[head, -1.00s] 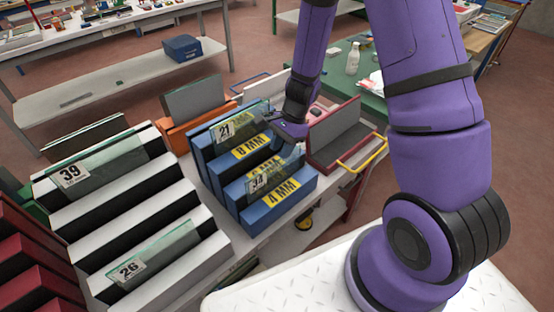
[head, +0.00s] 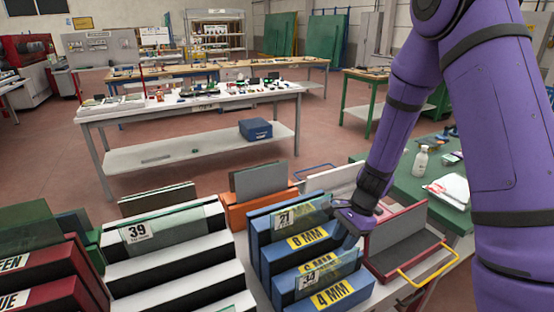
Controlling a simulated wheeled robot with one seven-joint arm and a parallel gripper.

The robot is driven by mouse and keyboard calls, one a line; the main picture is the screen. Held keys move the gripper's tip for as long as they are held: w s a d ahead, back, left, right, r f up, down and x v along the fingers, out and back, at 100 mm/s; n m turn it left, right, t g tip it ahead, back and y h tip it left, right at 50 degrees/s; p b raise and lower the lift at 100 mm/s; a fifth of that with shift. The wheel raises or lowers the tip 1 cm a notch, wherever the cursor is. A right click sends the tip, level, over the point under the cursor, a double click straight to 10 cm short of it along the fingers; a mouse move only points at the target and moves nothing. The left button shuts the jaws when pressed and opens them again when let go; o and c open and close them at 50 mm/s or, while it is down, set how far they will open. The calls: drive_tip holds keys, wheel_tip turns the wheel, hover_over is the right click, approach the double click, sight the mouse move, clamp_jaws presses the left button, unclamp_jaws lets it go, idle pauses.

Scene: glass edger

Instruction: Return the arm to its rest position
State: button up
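My purple arm (head: 395,120) comes down from the upper right in the head view. My gripper (head: 346,224) is low over the right side of the blue rack (head: 257,250), close to its labelled steps. Its fingers are small and partly hidden, so I cannot tell whether they are open or shut, or whether they touch anything. A glass pane marked 21 (head: 305,214) stands in the rack's back slot, left of my gripper. A pane marked 34 (head: 325,272) stands in a front slot below it.
A red tray with a yellow handle (head: 425,270) sits just right of my gripper. A white-and-black rack (head: 170,270) with pane 39 (head: 165,230) is left. An orange holder (head: 240,213) is behind. A green table (head: 408,188) with a bottle (head: 420,163) lies beyond.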

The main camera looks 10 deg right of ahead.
drive_tip(key=s+r+n+t, duration=0.1)
drive_tip(key=s+r+n, duration=0.25)
drive_tip(key=r, duration=0.65)
drive_tip(key=s+r+n+t, duration=0.15)
drive_tip(key=r+n, duration=0.25)
drive_tip(key=r, duration=0.7)
drive_tip(key=s+d+r+n+t+h, duration=0.1)
drive_tip(key=s+r+n+t+h, duration=0.1)
drive_tip(key=s+r, duration=0.4)
drive_tip(key=s+d+r+n+t+h, duration=0.2)
drive_tip(key=s+r+n, duration=0.2)
drive_tip(key=s+r, duration=0.3)
drive_tip(key=s, duration=0.4)
drive_tip(key=shift+d+n, duration=0.3)
drive_tip(key=shift+n, duration=0.05)
